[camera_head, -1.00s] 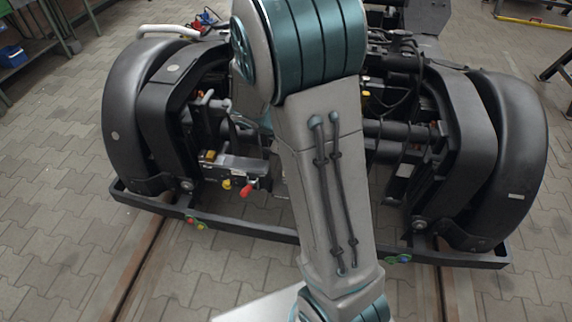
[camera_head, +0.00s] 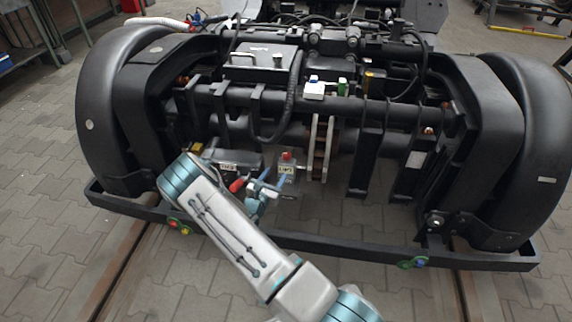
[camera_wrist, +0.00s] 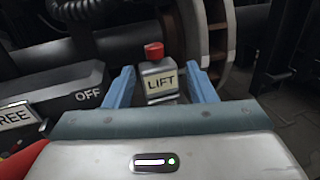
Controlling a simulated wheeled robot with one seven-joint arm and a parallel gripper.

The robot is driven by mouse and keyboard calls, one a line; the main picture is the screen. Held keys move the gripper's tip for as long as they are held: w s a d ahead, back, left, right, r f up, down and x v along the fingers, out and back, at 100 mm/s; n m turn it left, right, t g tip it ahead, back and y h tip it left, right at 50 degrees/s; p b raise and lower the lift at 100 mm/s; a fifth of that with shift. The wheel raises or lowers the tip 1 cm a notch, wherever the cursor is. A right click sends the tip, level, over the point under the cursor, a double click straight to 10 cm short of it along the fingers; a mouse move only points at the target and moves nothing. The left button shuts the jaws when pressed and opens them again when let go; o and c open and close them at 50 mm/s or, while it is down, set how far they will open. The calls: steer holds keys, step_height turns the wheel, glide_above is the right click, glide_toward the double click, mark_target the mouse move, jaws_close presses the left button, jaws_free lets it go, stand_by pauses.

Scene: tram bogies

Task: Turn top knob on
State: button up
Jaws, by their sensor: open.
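A small grey block with a LIFT label (camera_wrist: 161,84) shows in the wrist view, with a red knob (camera_wrist: 154,51) on its top. In the head view the red knob (camera_head: 287,155) and LIFT block (camera_head: 286,172) sit low in front of the bogie's middle. My gripper (camera_wrist: 162,82) is open, with its two blue fingers left and right of the LIFT block in the picture. Whether the fingers touch it I cannot tell. In the head view my gripper (camera_head: 270,184) is just left of the block. Which knob is the top one is not marked.
A dark box marked OFF (camera_wrist: 62,98) and a FREE label (camera_wrist: 14,117) are left of my gripper. A red handle (camera_head: 237,186) is close by the wrist. The bogie's front bar (camera_head: 350,249) runs below. Paved floor lies in front.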

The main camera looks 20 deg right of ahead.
mark_target(285, 159)
steer(key=shift+n+t+y, duration=0.3)
steer(key=shift+n+t, duration=0.1)
steer(key=shift+n, duration=0.1)
steer(key=b+x, duration=0.1)
steer(key=x, duration=0.3)
steer(key=f+b+x, duration=0.1)
steer(key=b+x, duration=0.1)
steer(key=x, duration=0.2)
steer(key=f+b+x, duration=0.1)
steer(key=x, duration=0.3)
steer(key=shift+w+a+f+b, duration=0.1)
steer(key=shift+w+b, duration=0.1)
steer(key=shift+b, duration=0.2)
steer(key=shift+x, duration=0.8)
steer(key=shift+c, duration=0.2)
steer(key=shift+a, duration=0.1)
steer(key=c, duration=0.9)
